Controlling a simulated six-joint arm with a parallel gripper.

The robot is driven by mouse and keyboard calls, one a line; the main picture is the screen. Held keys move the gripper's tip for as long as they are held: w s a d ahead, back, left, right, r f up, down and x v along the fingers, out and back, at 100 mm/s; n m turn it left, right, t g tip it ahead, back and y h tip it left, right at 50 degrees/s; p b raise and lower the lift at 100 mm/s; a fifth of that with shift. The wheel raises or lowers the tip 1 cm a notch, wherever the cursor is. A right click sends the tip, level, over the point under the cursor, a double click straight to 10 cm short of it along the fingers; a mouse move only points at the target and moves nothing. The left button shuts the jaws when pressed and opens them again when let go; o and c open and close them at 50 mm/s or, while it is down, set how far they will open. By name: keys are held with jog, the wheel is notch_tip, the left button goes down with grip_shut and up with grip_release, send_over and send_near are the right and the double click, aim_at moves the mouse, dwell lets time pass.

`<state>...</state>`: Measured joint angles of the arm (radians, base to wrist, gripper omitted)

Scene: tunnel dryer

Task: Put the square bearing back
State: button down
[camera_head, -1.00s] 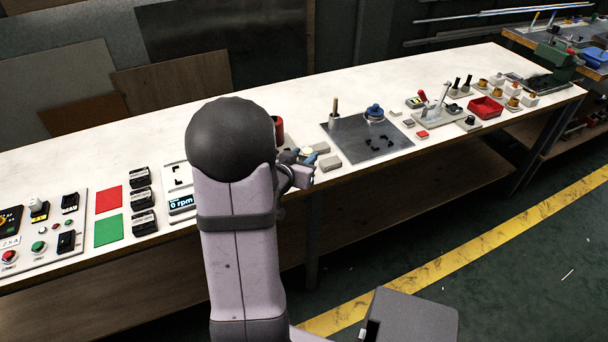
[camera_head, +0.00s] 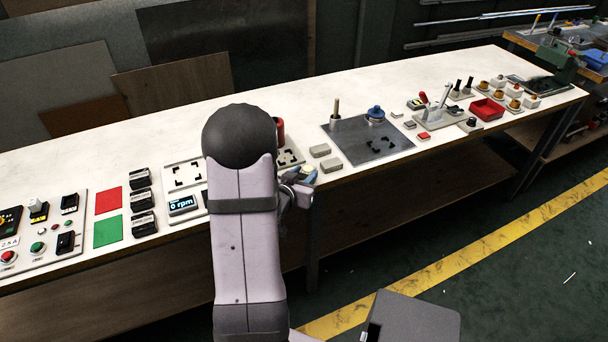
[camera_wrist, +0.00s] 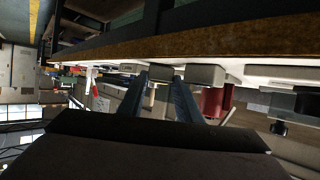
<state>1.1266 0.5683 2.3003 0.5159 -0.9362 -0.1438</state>
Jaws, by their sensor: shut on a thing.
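My gripper (camera_head: 303,174) is at the front edge of the bench, in front of two grey blocks. It is shut on a small pale piece (camera_head: 308,169), mostly hidden by the fingers, which I take to be the square bearing; its shape is not clear. In the wrist view the two blue-grey fingers (camera_wrist: 160,84) stand on either side of a small greyish piece (camera_wrist: 151,98). A pale plate with black corner marks (camera_head: 290,157) lies behind my gripper, partly hidden by my arm. Another pale plate with black marks (camera_head: 184,176) lies left of my arm.
Two grey blocks (camera_head: 320,150) (camera_head: 331,164) lie close to my gripper. A red cylinder (camera_head: 279,128) stands behind my arm. A dark grey mat (camera_head: 352,151) with a peg and a blue knob lies to the right. The rear of the bench is clear.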

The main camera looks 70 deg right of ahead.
jog(key=shift+f, duration=0.1)
jog(key=shift+s+a+f+b, duration=0.1)
jog(key=shift+a+f+b, duration=0.1)
jog(key=shift+f+b, duration=0.4)
jog(key=c, duration=1.6)
grip_release()
jog(key=shift+a+f, duration=0.1)
jog(key=shift+f, duration=0.05)
jog(key=shift+o, duration=0.2)
jog(key=shift+r+p, duration=0.7)
jog(key=shift+a, duration=0.25)
jog(key=p+v, duration=1.1)
jog(key=p, duration=0.1)
jog(key=shift+d+r, duration=0.15)
jog(key=shift+r, duration=0.2)
